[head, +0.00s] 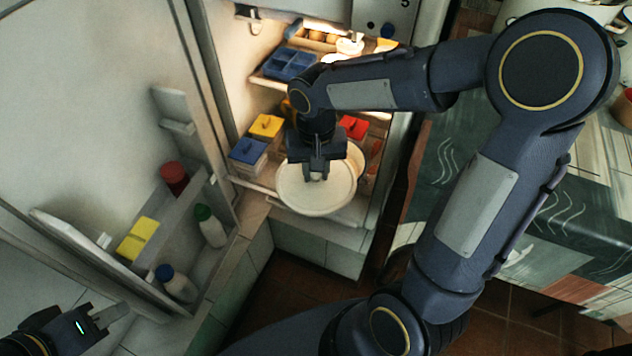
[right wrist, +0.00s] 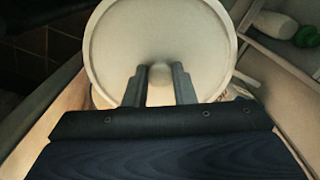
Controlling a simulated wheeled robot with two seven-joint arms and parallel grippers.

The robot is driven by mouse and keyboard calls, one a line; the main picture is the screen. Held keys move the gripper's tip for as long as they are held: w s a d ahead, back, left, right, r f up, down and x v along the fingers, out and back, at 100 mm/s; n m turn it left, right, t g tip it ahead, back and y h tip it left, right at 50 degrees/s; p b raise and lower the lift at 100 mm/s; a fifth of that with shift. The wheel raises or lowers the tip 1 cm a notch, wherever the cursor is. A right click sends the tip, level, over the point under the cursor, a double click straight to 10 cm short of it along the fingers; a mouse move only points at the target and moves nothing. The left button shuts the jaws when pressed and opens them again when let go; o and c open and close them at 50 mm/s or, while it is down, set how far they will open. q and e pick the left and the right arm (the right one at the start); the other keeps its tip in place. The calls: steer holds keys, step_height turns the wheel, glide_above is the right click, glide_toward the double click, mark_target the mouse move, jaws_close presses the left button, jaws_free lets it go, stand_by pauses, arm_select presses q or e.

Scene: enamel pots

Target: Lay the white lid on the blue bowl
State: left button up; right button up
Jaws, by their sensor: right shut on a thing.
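The white lid (head: 316,188) is a round, pale disc with a small knob, held at the front of the open fridge. My right gripper (head: 317,174) is shut on the lid's knob. In the right wrist view the lid (right wrist: 158,40) fills the upper middle, with the knob between the two fingers (right wrist: 159,84). A pale round rim (head: 356,158) shows just behind the lid; I cannot tell what it belongs to. I cannot make out the blue bowl in either view. My left gripper (head: 108,314) is at the lower left, empty, with its fingers apart.
The fridge shelves hold a blue divided tray (head: 290,63), a yellow-lidded box (head: 265,127), a blue-lidded box (head: 248,152) and a red-lidded box (head: 353,127). The open door at left carries bottles (head: 210,226) and a red jar (head: 174,178). Floor below the fridge is clear.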

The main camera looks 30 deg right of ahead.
steer(key=shift+s, duration=0.1)
stand_by(0.3)
steer(key=shift+w+d+f+p, duration=0.2)
steer(key=shift+w+d+f, duration=0.3)
steer(key=shift+w+d, duration=0.7)
steer(key=shift+w+d+f+p, duration=0.25)
steer(key=shift+w+d+f, duration=0.3)
steer(key=shift+w+d, duration=0.6)
steer(key=shift+w+d+f+p, duration=0.2)
steer(key=shift+w+d+f, duration=0.3)
steer(key=shift+w+d, duration=0.7)
steer(key=shift+s+d, duration=0.25)
steer(key=shift+s, duration=0.05)
steer(key=o, duration=1.5)
steer(key=shift+o, duration=0.2)
